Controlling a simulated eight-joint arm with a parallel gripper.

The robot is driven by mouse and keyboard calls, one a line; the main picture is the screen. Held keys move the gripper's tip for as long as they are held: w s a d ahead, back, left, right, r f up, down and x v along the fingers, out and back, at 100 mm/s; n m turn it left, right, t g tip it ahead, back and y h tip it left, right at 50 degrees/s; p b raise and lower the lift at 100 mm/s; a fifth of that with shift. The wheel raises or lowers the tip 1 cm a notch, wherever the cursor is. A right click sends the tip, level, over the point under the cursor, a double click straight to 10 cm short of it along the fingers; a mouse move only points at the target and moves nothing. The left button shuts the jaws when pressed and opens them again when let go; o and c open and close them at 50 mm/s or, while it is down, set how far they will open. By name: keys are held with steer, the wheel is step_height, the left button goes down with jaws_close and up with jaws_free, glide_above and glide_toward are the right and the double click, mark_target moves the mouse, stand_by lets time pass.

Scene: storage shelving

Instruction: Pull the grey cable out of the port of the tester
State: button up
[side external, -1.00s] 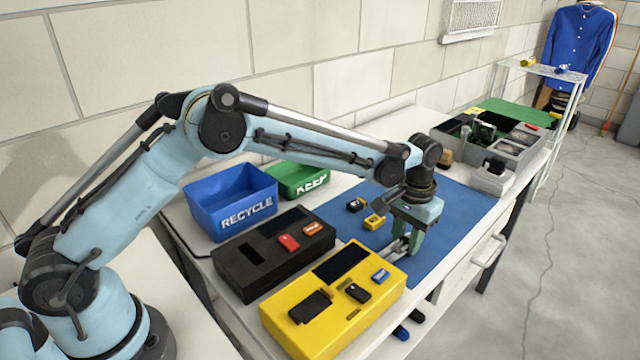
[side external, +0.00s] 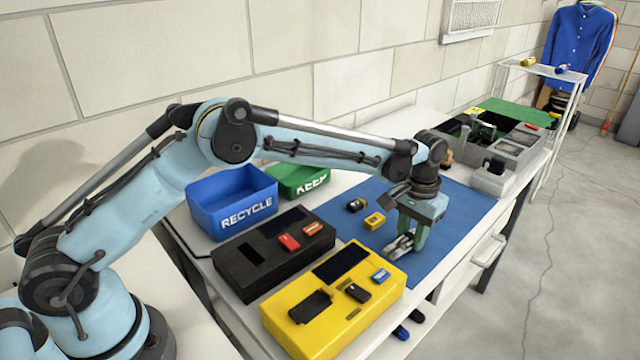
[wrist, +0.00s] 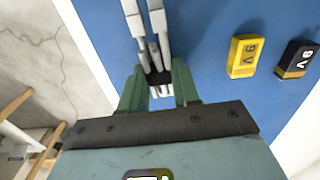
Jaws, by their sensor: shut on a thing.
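My gripper (side external: 416,246) is low over the blue mat, just beyond the yellow box (side external: 375,302) with a dark screen, which looks like the tester. In the wrist view my gripper's green fingers (wrist: 160,90) are shut on the end of a light grey piece, which looks like the grey cable (wrist: 159,52). Its pale, paired parts run up out of the wrist picture. In the side view the grey cable (side external: 399,243) shows small beside the fingers, near the yellow box's far edge. The port and whether the cable touches it cannot be made out.
A black box (side external: 240,275) stands left of the yellow one. Behind are a blue RECYCLE bin (side external: 212,222) and a green KEEP bin (side external: 285,190). Small yellow (side external: 374,221) and black (side external: 355,205) batteries lie on the mat (side external: 462,222). Grey trays (side external: 512,160) stand farther right.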

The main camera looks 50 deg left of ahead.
mark_target(396, 248)
steer(key=shift+f, duration=0.75)
stand_by(0.3)
steer(key=o, duration=1)
steer(key=shift+o, duration=0.6)
steer(key=shift+r, duration=0.55)
steer(key=shift+s+r, duration=0.15)
steer(key=shift+s, duration=0.2)
steer(key=s, duration=0.4)
steer(key=shift+s, duration=0.35)
step_height(396, 248, up, 13)
steer(key=s+a+r+t, duration=0.3)
steer(key=s+a+r, duration=0.1)
steer(key=s+a, duration=0.3)
steer(key=s+a+f+t, duration=0.3)
steer(key=s+a, duration=0.4)
steer(key=s, duration=0.4)
steer(key=shift+s+f+t, duration=0.4)
steer(key=shift+t, duration=0.2)
